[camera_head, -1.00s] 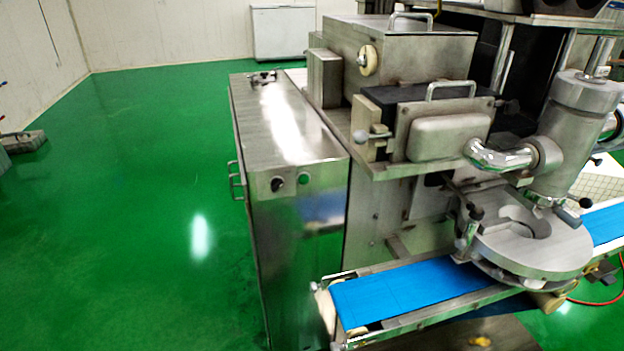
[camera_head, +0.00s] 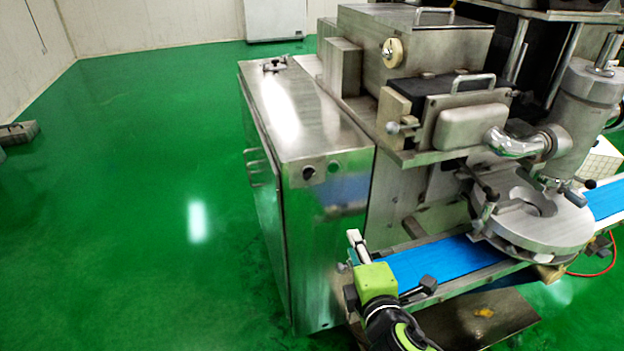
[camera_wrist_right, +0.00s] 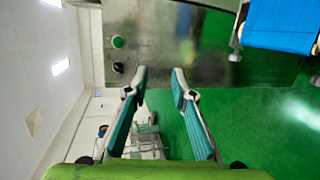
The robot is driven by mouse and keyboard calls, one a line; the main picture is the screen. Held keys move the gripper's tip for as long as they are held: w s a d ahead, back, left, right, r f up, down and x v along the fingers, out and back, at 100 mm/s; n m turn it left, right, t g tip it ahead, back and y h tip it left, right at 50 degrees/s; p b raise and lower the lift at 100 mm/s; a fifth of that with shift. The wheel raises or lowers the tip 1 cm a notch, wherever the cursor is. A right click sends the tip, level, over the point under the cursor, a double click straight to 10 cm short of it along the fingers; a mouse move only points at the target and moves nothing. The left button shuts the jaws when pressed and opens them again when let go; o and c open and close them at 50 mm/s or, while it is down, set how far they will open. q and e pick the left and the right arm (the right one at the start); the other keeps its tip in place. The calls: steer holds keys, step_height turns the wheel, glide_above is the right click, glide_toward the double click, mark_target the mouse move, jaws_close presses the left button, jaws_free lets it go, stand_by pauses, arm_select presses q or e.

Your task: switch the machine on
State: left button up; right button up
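The machine's steel control cabinet (camera_head: 330,240) stands left of the conveyor. Its front panel has a black knob (camera_head: 308,172) and a green button (camera_head: 334,167) side by side near the top. In the right wrist view the green button (camera_wrist_right: 118,41) and the black knob (camera_wrist_right: 119,67) show up and left of the fingers. My right gripper (camera_head: 362,258) is below and right of these controls in the head view, apart from them. Its fingers (camera_wrist_right: 160,71) are open with nothing between them. The knob's exact setting is too small to tell. My left gripper is not in view.
A blue conveyor belt (camera_head: 440,262) runs right of the cabinet, beside my right gripper. A round steel plate (camera_head: 535,225) sits above the belt. A white chest (camera_head: 275,18) stands at the back.

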steer(key=w+a+r+n+t+y, duration=0.25)
steer(key=a+r+n, duration=0.2)
steer(key=n, duration=0.35)
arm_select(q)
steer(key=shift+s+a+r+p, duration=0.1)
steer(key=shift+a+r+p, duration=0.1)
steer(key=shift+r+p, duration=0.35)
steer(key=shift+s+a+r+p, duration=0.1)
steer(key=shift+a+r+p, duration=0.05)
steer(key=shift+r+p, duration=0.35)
arm_select(e)
steer(key=n+y, duration=0.1)
glide_toward(310, 177)
steer(key=x, duration=0.8)
steer(key=shift+w, duration=0.2)
jaws_close()
